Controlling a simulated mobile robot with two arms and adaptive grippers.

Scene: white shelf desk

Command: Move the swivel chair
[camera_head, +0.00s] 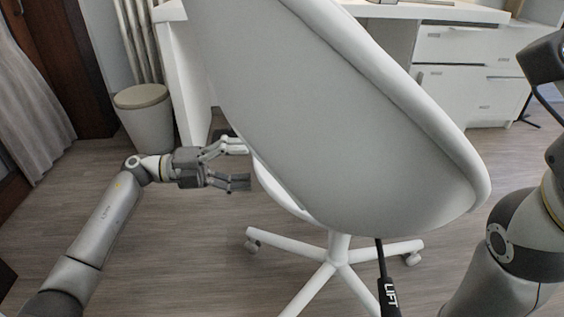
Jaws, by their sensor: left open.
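The white swivel chair (335,110) fills the middle of the head view, its backrest toward me and tilted in the picture. Its white star base (339,254) with casters stands on the floor, and a black lever marked LIFT (388,290) hangs below the seat. My left gripper (243,165) is open and empty, its fingers pointing right, close to the left edge of the chair's seat and backrest. I cannot tell whether it touches the chair. My right arm shows at the right edge; its gripper is outside the view.
A white desk (433,11) with drawers (466,80) stands behind the chair. A grey bin with a beige lid (142,97) stands at the back left, near a radiator (137,35) and a curtain (30,100). The wood floor (165,245) is clear at the front left.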

